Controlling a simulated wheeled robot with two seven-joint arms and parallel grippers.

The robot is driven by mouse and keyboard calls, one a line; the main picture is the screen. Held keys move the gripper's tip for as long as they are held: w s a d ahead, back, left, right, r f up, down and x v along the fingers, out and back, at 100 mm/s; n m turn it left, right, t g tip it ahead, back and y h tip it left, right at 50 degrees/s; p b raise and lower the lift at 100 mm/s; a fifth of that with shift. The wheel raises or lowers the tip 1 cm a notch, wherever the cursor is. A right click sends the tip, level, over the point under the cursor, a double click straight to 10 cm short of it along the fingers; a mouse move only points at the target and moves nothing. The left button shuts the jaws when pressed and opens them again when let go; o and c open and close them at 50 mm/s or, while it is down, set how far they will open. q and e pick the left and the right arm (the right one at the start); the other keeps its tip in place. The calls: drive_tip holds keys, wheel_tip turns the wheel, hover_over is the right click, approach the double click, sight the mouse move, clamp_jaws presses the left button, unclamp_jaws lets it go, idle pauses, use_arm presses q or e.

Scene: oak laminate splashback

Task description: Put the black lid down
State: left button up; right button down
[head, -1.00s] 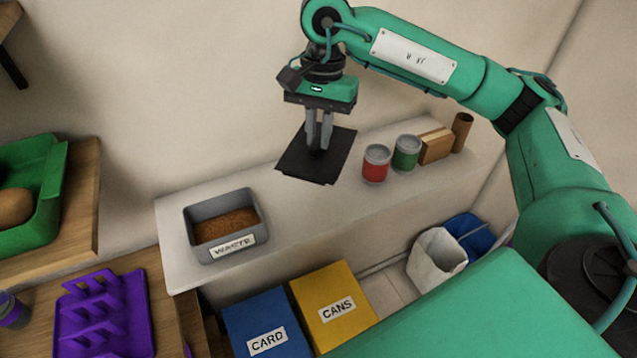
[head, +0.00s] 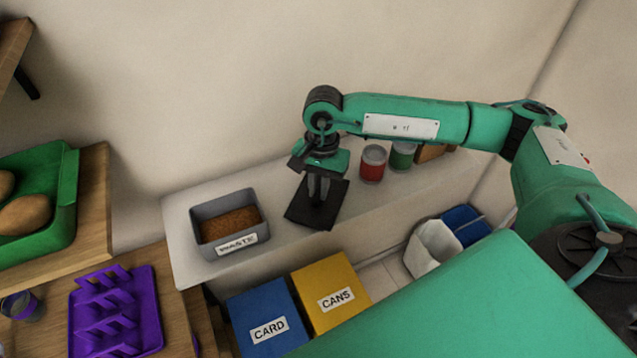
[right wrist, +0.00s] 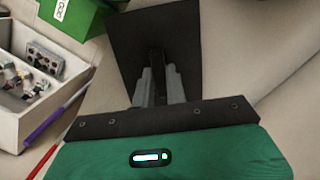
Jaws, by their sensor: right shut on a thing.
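The black lid (head: 326,211) is a flat dark square with an upright grip in its middle. My right gripper (head: 317,198) is shut on that grip, with the lid below its fingers. The lid is low over the pale shelf, between the waste bin and the red-banded can; I cannot tell whether it touches the shelf. In the right wrist view the lid (right wrist: 184,35) spreads out beyond the fingertips of the gripper (right wrist: 158,88), which close on its dark grip. My left gripper is not in view.
The grey waste bin (head: 196,222), open with brown contents, stands left on the shelf (head: 272,197). Red (head: 373,164) and green (head: 402,156) cans stand to the right. Blue card (head: 266,318) and yellow cans (head: 330,290) boxes sit below the front edge. The right wrist view shows a white tray (right wrist: 18,128).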

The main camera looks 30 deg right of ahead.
drive_tip(key=shift+f, duration=0.2)
drive_tip(key=c, duration=1.4)
unclamp_jaws()
drive_tip(key=shift+r, duration=0.1)
drive_tip(key=shift+c, duration=0.2)
drive_tip(key=shift+r, duration=0.2)
drive_tip(key=shift+w+r, duration=0.15)
wheel_tip(320, 180, up, 12)
drive_tip(key=w+d+b, duration=0.1)
drive_tip(key=b, duration=0.3)
drive_tip(key=shift+d+f, duration=0.2)
drive_tip(key=shift+f, duration=0.05)
drive_tip(key=shift+f, duration=0.1)
